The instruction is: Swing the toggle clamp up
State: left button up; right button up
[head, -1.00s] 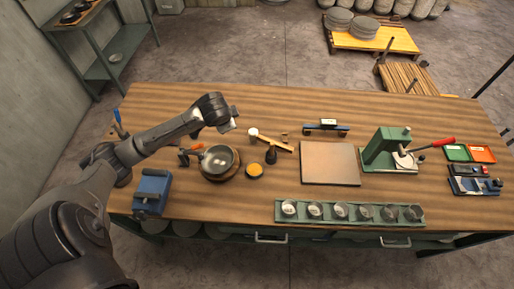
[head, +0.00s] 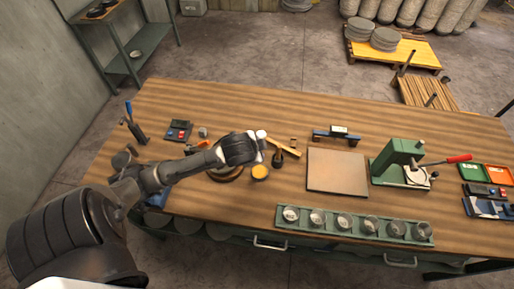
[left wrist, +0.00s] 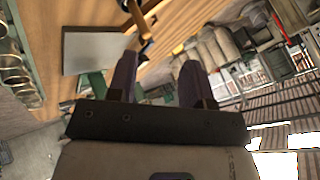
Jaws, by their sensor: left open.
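A small fixture with an orange handle (head: 202,144) stands near the dark round bowl station (head: 228,176); my left arm covers much of both. Another upright tool with a blue handle (head: 128,108) stands at the table's left side. I cannot tell for certain which is the toggle clamp. My left gripper (head: 262,147) hangs over the bowl station's right side, close to a white cup (head: 261,134). In the left wrist view its two dark fingers (left wrist: 158,72) are apart with nothing held between them. My right gripper is not in view.
A wooden-handled mallet (head: 284,147) and a yellow-topped pot (head: 260,173) lie close to the left gripper. A flat board (head: 337,188), a green press (head: 399,160) with a red lever and a green rack (head: 284,222) of several cups stand rightward.

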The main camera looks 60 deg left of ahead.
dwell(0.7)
pick_arm(q)
jog(key=s+d+t+h, duration=0.1)
jog(key=s+d, duration=0.2)
jog(key=d, duration=0.4)
jog(key=s+d+f+n+g+h, duration=0.1)
jog(key=s+d+f+g+h, duration=0.1)
jog(key=s+d+f, duration=0.55)
jog(key=s+d+f+n+g+h, duration=0.15)
jog(key=s+d, duration=0.25)
jog(key=s, duration=0.6)
notch_tip(320, 180, up, 16)
jog(key=p, duration=1.7)
jog(key=shift+w+r+p, duration=0.25)
jog(key=shift+w+p, duration=0.05)
jog(key=shift+w, duration=0.05)
jog(key=shift+g, duration=0.25)
